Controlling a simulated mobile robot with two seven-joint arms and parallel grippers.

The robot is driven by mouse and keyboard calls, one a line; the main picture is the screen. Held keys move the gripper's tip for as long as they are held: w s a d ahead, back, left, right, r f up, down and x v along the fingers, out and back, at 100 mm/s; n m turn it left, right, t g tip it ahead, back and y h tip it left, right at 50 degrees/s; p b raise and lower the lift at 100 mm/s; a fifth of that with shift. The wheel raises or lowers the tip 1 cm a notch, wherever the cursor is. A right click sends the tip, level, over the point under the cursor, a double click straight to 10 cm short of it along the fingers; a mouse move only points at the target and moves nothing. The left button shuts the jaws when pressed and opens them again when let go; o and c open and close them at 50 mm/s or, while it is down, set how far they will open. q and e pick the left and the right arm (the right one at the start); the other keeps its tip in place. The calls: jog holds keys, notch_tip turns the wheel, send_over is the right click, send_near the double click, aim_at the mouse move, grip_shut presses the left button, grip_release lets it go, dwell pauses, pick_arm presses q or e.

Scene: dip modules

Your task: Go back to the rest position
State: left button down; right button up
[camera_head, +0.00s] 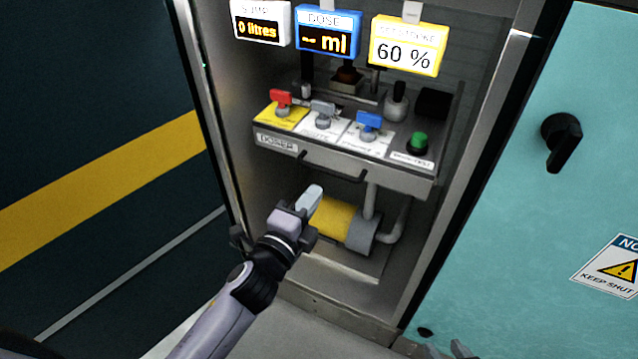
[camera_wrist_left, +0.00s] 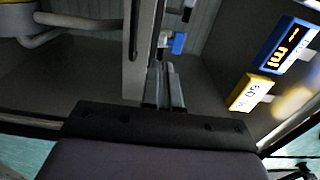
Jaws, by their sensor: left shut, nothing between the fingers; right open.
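My left gripper (camera_head: 310,198) is in front of the open cabinet, below the dosing panel (camera_head: 345,162) and in front of a yellow cylinder (camera_head: 335,219). Its fingers are together with nothing between them, as the left wrist view also shows (camera_wrist_left: 164,88). It appears apart from the panel's levers. My right gripper (camera_head: 447,350) shows only as grey fingertips at the bottom edge, in front of the teal door. The rest of the right arm is out of view.
The panel carries a red lever (camera_head: 281,98), a grey lever (camera_head: 323,110), a blue lever (camera_head: 369,121) and a green button (camera_head: 418,141). Its front handle bar (camera_head: 320,163) juts out. The teal door (camera_head: 500,215) has a black handle (camera_head: 562,138). Floor lies clear in front.

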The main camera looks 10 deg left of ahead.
pick_arm(q)
jog(key=shift+s+a, duration=0.1)
jog(key=shift+s, duration=0.2)
jog(key=s+a+f+n+g+y, duration=0.1)
jog(key=s+a+f+n+g, duration=0.1)
jog(key=s+a+f+n, duration=0.4)
jog(key=s+a+f+n+g+y, duration=0.1)
jog(key=s+f+n+g, duration=0.25)
jog(key=s+n, duration=0.4)
jog(key=s+a+f+n+g+y, duration=0.1)
jog(key=s+a+f+n+g, duration=0.1)
jog(key=s+a+f+n, duration=0.35)
notch_tip(320, 180, up, 16)
jog(key=s+p, duration=0.1)
jog(key=p, duration=1.8)
jog(key=shift+s+r+t, duration=0.25)
jog(key=shift+s+t, duration=0.1)
jog(key=shift+d, duration=0.1)
